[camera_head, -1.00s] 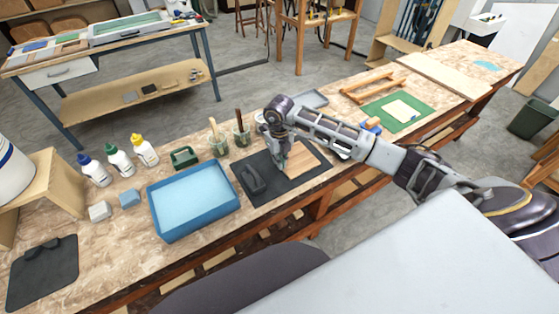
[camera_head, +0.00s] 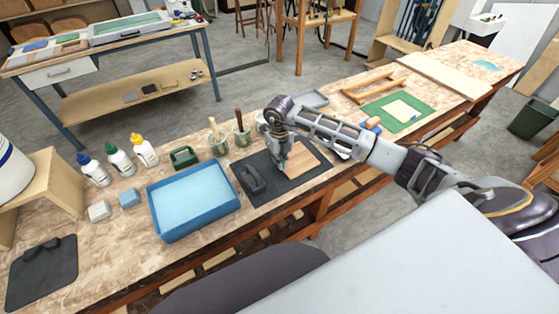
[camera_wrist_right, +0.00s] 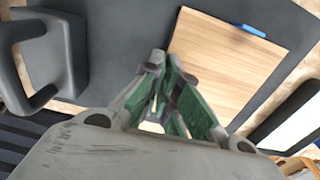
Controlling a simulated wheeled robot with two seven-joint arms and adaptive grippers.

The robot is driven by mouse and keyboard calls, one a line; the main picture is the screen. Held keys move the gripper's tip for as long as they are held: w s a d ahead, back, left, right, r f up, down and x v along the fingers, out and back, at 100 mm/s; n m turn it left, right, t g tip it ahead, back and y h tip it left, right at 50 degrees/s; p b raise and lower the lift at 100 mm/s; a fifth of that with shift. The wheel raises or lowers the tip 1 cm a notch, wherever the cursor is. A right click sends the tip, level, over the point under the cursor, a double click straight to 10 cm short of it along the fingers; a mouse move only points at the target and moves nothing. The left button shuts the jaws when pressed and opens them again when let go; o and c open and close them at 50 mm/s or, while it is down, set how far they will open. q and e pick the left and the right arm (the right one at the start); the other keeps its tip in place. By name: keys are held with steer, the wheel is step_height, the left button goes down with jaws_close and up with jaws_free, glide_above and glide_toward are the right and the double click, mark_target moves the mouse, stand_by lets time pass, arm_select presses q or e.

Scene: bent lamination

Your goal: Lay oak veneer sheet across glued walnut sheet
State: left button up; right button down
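A light brown, straight-grained wood sheet (camera_head: 309,161) lies on a dark mat (camera_head: 277,193); in the right wrist view it (camera_wrist_right: 235,65) looks flat. I cannot tell whether a second sheet lies under it, and no glue shows. My right gripper (camera_head: 283,166) points down at the sheet's left edge. In the right wrist view its green-padded fingers (camera_wrist_right: 166,66) are drawn together at the tips beside that edge. Whether the edge is between them is hidden. My left gripper is out of view.
A black handled block (camera_head: 252,180) stands on the mat, left of my right gripper. A blue tray (camera_head: 193,229) is further left, with bottles (camera_head: 119,161) behind. Brush jars (camera_head: 242,135) stand behind the mat. A small blue piece (camera_wrist_right: 251,30) touches the sheet's far edge.

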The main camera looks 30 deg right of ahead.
steer(key=shift+f, duration=0.15)
stand_by(0.5)
steer(key=c, duration=1.6)
jaws_free()
steer(key=shift+o, duration=0.6)
steer(key=o, duration=0.4)
steer(key=shift+r+p, duration=1)
steer(key=shift+r, duration=0.95)
steer(key=shift+r+p, duration=0.6)
steer(key=shift+r, duration=0.5)
